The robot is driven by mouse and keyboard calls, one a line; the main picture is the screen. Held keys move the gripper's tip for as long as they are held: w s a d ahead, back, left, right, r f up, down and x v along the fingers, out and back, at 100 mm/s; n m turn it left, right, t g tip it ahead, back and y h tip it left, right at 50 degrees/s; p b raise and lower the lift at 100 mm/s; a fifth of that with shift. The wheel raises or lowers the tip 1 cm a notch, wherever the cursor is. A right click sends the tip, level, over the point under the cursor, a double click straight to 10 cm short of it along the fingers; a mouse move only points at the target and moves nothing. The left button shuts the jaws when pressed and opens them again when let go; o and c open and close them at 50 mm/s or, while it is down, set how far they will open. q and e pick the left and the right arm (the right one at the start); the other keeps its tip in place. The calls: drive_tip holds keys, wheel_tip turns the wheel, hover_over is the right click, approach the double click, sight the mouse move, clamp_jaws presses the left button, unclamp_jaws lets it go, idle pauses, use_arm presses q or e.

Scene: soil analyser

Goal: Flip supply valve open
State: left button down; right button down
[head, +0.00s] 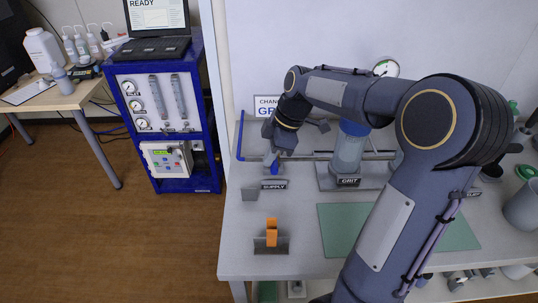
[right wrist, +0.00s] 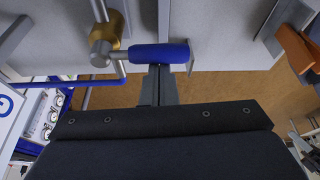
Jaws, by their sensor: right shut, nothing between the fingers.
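The supply valve's blue handle (head: 275,168) shows just below my right gripper (head: 270,156) in the head view, behind the SUPPLY label (head: 273,184). In the right wrist view the blue handle (right wrist: 160,54) lies crosswise, joined on its left to a brass valve body (right wrist: 106,45) on a grey pipe. My right gripper's fingers (right wrist: 158,72) are shut with nothing between them. Their tips are at the side of the handle; I cannot tell whether they touch it. My left gripper is not in view.
An orange-handled item (head: 271,232) in a grey holder stands at the table's front left. A cylinder labelled GRIT (head: 349,150) and a green mat (head: 335,230) are to the right. A blue instrument rack (head: 170,110) stands left, across a floor gap.

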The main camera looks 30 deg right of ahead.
drive_tip(key=shift+s+d+n, duration=0.15)
drive_tip(key=shift+d+n, duration=0.05)
drive_tip(key=shift+n, duration=0.2)
drive_tip(key=shift+s+d+n+g, duration=0.25)
drive_tip(key=shift+d+n+g, duration=0.15)
drive_tip(key=shift+n, duration=0.5)
drive_tip(key=w+d+n+g+p, duration=0.1)
drive_tip(key=d+n+g+p, duration=0.2)
drive_tip(key=d+n+p, duration=0.2)
drive_tip(key=shift+d+n, duration=1.1)
drive_tip(key=shift+n, duration=0.8)
drive_tip(key=shift+w, duration=0.1)
